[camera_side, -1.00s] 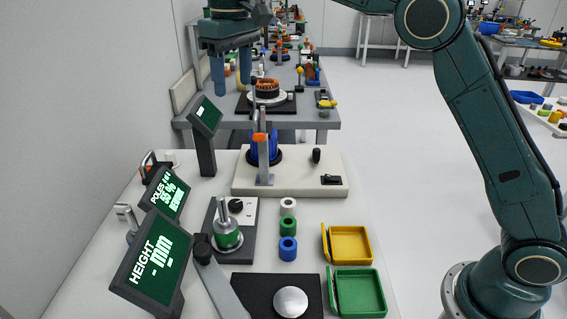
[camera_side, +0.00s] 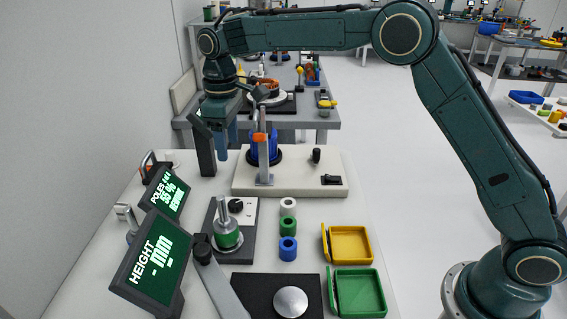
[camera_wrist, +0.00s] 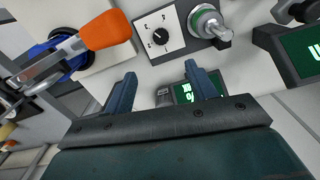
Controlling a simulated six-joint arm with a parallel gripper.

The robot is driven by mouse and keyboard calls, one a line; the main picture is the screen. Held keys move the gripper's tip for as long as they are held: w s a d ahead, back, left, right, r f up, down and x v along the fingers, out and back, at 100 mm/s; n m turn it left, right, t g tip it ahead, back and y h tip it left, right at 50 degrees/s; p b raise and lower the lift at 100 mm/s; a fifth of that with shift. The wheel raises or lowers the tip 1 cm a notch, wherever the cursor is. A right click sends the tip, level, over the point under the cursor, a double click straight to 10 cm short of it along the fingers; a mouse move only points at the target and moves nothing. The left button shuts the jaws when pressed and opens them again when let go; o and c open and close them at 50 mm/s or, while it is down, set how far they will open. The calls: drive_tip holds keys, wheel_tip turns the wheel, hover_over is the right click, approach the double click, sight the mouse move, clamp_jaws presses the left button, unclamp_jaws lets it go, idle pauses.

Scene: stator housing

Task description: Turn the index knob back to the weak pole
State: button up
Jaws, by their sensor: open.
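The index knob (camera_side: 236,205) is a small black dial on a white plate. In the wrist view the knob (camera_wrist: 160,36) sits on that plate, ringed by marks too small to read surely. Beside it on the dark base is a green stator ring (camera_side: 227,240) with a metal post; it also shows in the wrist view (camera_wrist: 206,20). My gripper (camera_side: 226,145) hangs fingers-down behind the knob, above the bench's left side, well clear of it. In the wrist view its fingers (camera_wrist: 163,85) are apart and empty.
A clamp with an orange tip (camera_side: 259,137) stands over a blue part (camera_side: 265,152) right of my gripper. The poles display (camera_side: 166,192) and height display (camera_side: 155,262) line the left edge. Trays (camera_side: 349,244) lie right.

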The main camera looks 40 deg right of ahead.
sight(235, 203)
wheel_tip(235, 203, down, 3)
drive_tip(key=shift+a+r+n, duration=0.1)
drive_tip(key=shift+r+n, duration=0.05)
drive_tip(key=shift+n, duration=0.25)
wheel_tip(235, 203, down, 14)
drive_tip(key=shift+r, duration=0.15)
idle(0.4)
drive_tip(key=c, duration=1)
